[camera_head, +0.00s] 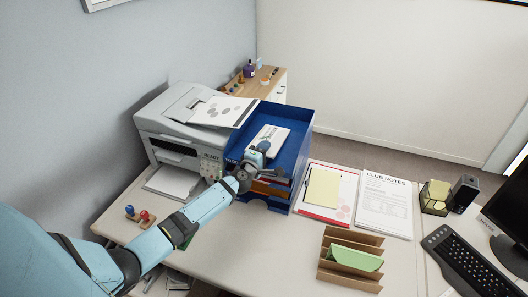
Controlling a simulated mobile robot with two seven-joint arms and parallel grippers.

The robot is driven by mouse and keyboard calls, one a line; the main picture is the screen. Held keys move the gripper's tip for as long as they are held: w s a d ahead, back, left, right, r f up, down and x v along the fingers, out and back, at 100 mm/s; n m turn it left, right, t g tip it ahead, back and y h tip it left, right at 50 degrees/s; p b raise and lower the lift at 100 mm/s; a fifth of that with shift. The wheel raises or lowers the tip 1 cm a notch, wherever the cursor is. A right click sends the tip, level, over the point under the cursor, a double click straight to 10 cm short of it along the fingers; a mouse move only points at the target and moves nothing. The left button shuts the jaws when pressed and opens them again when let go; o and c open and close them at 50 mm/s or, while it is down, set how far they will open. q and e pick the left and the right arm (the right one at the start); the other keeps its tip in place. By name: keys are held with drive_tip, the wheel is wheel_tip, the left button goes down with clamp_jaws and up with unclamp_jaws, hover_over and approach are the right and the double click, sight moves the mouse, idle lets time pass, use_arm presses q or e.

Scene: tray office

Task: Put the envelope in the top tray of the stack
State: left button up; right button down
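A blue letter tray stack (301,130) stands on the desk beside the printer. A white envelope (272,136) lies in its top tray, flat as far as I can tell, with small dark marks on it. My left gripper (274,158) is over the front of the stack, at the near edge of the envelope. Its two fingers look spread apart, with nothing visible between them. The gripper hides part of the tray's front and possibly the envelope's near end. Brown and orange items show in the lower trays. My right gripper is out of view.
A printer (165,125) stands left of the stack. A clipboard with yellow paper (323,189) and club notes (384,203) lie to the right. A wooden sorter (336,275) holds a green envelope (356,258). A keyboard (466,264) is far right.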

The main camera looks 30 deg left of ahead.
use_arm(q)
drive_tip(key=shift+s, duration=0.1)
drive_tip(key=shift+s, duration=0.35)
drive_tip(key=s+d+p, duration=0.1)
drive_tip(key=s, duration=1.1)
drive_tip(key=shift+s+d, duration=0.15)
drive_tip(key=shift+s, duration=0.25)
drive_tip(key=shift+d, duration=0.1)
drive_tip(key=s+d+f+m+g+h, duration=0.2)
drive_tip(key=s+d+f+m+g, duration=0.1)
drive_tip(key=s+d+m, duration=0.7)
drive_tip(key=s+d+f+m+g+h+p, duration=0.1)
drive_tip(key=s+d+f+m+g+h, duration=0.2)
drive_tip(key=s+d+f+m, duration=0.3)
drive_tip(key=s+d+m+g, duration=0.1)
drive_tip(key=s+d+m, duration=0.4)
drive_tip(key=s, duration=0.3)
drive_tip(key=shift+m, duration=0.6)
